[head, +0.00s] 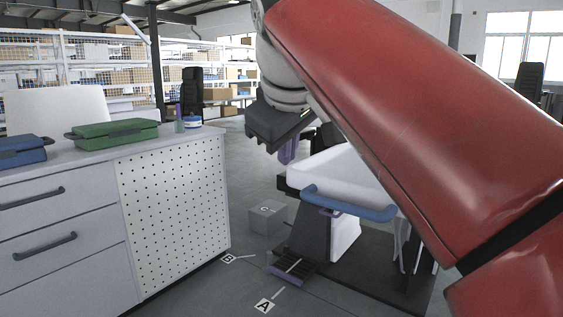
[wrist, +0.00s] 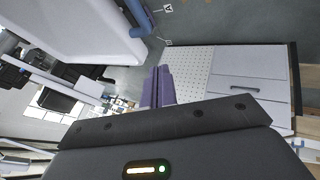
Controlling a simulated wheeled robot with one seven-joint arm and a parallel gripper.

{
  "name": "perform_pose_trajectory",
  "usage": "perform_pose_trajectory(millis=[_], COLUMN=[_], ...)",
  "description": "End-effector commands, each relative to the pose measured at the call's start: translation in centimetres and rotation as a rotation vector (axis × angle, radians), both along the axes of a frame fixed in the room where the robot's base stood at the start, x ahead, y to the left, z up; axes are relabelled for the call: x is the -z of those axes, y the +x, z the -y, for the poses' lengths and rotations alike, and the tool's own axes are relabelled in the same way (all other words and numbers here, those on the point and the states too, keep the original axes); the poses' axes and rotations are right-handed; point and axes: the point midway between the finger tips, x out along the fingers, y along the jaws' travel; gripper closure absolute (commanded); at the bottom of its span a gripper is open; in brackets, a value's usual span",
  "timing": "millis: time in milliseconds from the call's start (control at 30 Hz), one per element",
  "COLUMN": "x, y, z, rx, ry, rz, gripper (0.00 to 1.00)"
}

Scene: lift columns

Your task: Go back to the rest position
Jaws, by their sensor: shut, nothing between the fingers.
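My gripper (head: 288,151) hangs from my red arm near the middle of the head view, with its purple fingers pointing down. In the wrist view the two purple fingers (wrist: 158,87) lie together, shut and empty. The gripper is in the air, beyond the right end of the workbench and near the white tray-like top of the lift column. My red arm hides much of the right side of the head view.
A workbench (head: 172,224) with drawers stands at the left, bearing a green case (head: 113,134) and a blue case (head: 20,152). A white lift top (head: 345,172) with a blue handle (head: 350,205) stands close to the gripper. A grey box (head: 267,218) marked C is on the floor.

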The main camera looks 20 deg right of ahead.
Motion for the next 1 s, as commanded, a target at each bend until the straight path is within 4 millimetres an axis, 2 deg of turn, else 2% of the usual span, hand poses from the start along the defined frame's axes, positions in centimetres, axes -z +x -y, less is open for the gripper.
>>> perform_pose_trajectory(millis=[133,233,367,600,700,833,900,1000], x=[0.3,2.5,8.0,20.6,25.4,29.8,31.2,32.0], y=[-0.6,-1.4,-3.2,-8.2,-10.3,-12.4,-13.0,-13.4], z=[0.1,0.3,0.8,1.5,1.6,1.6,1.6,1.6], rx=[0.009,0.034,0.097,0.261,0.331,0.397,0.419,0.434], ry=[0.011,0.041,0.115,0.286,0.35,0.404,0.422,0.433], rz=[-0.004,-0.014,-0.033,-0.069,-0.079,-0.088,-0.092,-0.093], gripper=[1.0,1.0,1.0,1.0,1.0,1.0,1.0,1.0])
